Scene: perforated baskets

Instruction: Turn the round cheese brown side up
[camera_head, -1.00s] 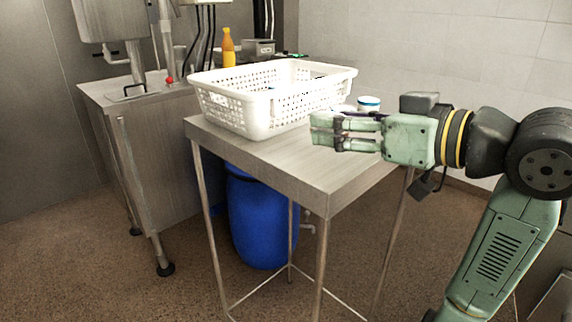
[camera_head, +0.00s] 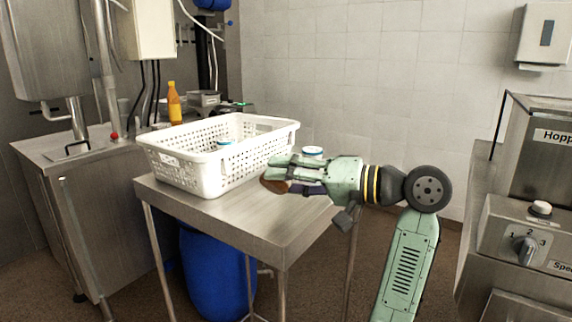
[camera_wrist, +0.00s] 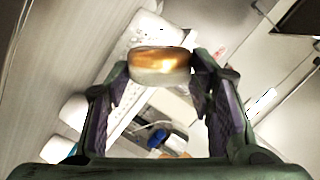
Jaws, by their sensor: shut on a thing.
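The round cheese (camera_wrist: 160,65) is pinched between the two fingertips of my gripper (camera_wrist: 158,72) in the wrist view. One side of it is shiny brown and the other is pale; both show there, brown towards the top of the picture. In the head view the cheese (camera_head: 274,185) shows a brown face below the upper finger at the tip of my gripper (camera_head: 280,178). My gripper is shut on it, above the steel table (camera_head: 240,222), to the right of the white basket. The pale side is hidden in the head view.
The white perforated basket (camera_head: 212,178) stands on the table with a blue-and-white item (camera_head: 225,143) inside. A blue-lidded tub (camera_head: 313,152) is behind my gripper. An orange bottle (camera_head: 174,103) stands farther back. The table's front area is bare.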

